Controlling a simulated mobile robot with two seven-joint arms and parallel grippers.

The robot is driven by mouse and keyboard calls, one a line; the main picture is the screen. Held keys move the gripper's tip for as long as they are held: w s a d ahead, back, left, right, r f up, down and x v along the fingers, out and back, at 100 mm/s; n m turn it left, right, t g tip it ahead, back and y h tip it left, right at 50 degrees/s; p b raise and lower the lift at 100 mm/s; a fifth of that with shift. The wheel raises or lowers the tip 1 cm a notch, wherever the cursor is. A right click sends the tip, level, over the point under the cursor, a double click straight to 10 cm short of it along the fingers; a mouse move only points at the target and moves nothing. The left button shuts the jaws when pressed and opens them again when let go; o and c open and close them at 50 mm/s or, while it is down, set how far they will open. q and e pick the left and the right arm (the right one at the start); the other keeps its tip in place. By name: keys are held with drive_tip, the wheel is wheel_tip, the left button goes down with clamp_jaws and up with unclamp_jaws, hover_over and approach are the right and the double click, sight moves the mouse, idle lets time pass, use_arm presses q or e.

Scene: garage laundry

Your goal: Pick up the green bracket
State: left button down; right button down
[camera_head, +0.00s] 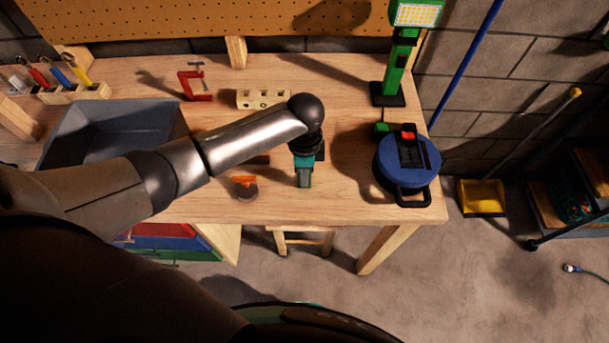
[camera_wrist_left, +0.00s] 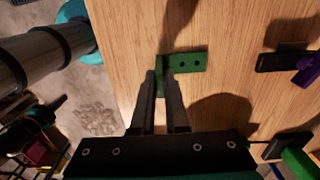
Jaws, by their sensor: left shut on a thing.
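The green bracket (camera_wrist_left: 189,63) shows in the left wrist view as a small flat plate with dark holes, with an upright part between my fingers. It is over the wooden workbench near its front edge. My left gripper (camera_wrist_left: 161,72) is shut on the bracket's near end. In the head view my left gripper (camera_head: 304,184) points down at the front middle of the bench, and I cannot make out the bracket there. I cannot tell whether the bracket touches the bench top. My right gripper is not in view.
A blue round case (camera_head: 407,175) stands to the right and a green work lamp (camera_head: 398,60) behind it. An orange-topped item (camera_head: 244,184) lies left of the gripper. A pale block with holes (camera_head: 262,98), a red clamp (camera_head: 195,84) and a grey bin (camera_head: 78,135) are farther back or left.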

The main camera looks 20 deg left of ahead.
use_arm(q)
drive_tip(key=shift+r, duration=0.1)
wheel_tip(320, 180, up, 20)
drive_tip(key=p, duration=0.1)
drive_tip(key=shift+p, duration=0.4)
